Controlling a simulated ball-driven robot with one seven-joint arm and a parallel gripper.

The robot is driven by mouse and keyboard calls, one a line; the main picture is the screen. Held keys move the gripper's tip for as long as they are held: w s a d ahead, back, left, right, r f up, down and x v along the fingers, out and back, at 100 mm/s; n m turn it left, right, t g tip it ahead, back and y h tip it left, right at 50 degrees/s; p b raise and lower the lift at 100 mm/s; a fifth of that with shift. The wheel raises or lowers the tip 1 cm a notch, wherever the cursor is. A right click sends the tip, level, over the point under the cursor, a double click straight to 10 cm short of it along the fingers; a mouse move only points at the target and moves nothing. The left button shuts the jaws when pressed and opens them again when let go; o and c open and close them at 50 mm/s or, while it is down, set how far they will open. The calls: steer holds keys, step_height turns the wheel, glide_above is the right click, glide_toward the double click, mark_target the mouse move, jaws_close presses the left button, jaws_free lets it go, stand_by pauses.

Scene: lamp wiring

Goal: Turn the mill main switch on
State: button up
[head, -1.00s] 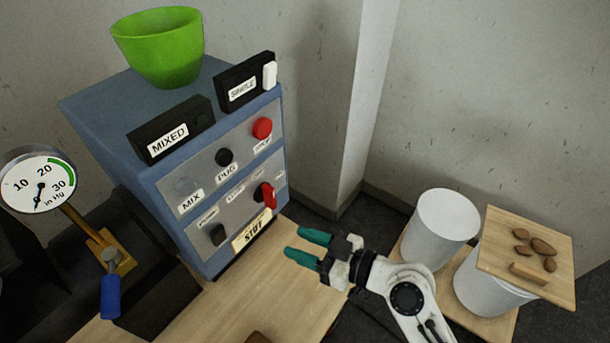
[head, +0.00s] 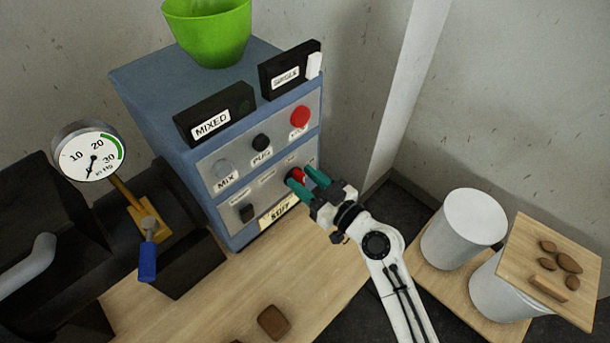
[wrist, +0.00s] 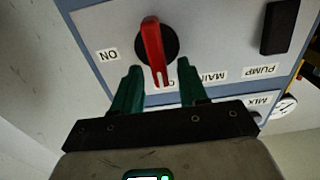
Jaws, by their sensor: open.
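The mill main switch is a red lever on a round black knob (wrist: 153,50), on the lower grey panel of the blue control box (head: 180,140). In the wrist view, which is upside down, an ON label sits left of the knob and a MAIN label lies partly behind my finger. The red lever lies nearly upright in that view, tilted slightly. In the head view the red lever (head: 298,174) shows just behind my fingertips. My gripper (head: 303,180) is open. In the wrist view its green fingers (wrist: 158,68) stand either side of the lever's lower end; contact cannot be told.
A black pump switch (wrist: 280,27) is on the same panel. A red button (head: 300,116) and a black knob (head: 261,142) sit above. A vacuum gauge (head: 88,152) and blue-handled valve (head: 148,262) stand left. White buckets (head: 462,230) stand right.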

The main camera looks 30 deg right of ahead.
steer(key=shift+w, duration=0.2)
jaws_close()
stand_by(0.3)
